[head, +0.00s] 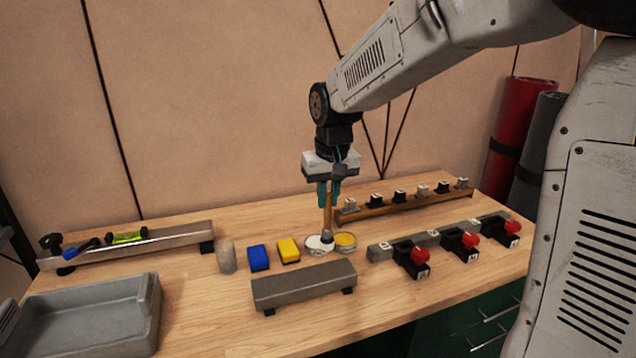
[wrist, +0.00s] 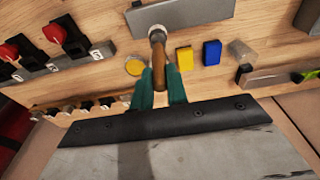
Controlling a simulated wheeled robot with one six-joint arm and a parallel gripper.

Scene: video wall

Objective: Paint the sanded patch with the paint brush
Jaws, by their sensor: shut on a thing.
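My gripper (head: 329,200) hangs pointing down over the middle of the table, its teal fingers shut on the wooden handle of the paint brush (head: 327,218). The brush is about upright, its grey head low at the white paint tin (head: 313,246); I cannot tell whether the bristles touch paint. A yellow paint tin (head: 345,240) stands just right of it. In the wrist view my gripper (wrist: 159,74) holds the brush (wrist: 157,42), with the yellow tin (wrist: 134,66) beside it. A grey block (head: 303,287) lies in front of the tins. I cannot make out a sanded patch.
Yellow (head: 289,250) and blue (head: 259,257) blocks and a grey cylinder (head: 227,257) stand left of the tins. A rail with red knobs (head: 470,240) is at right, a wooden rack (head: 405,201) behind. A grey tray (head: 90,315) sits front left.

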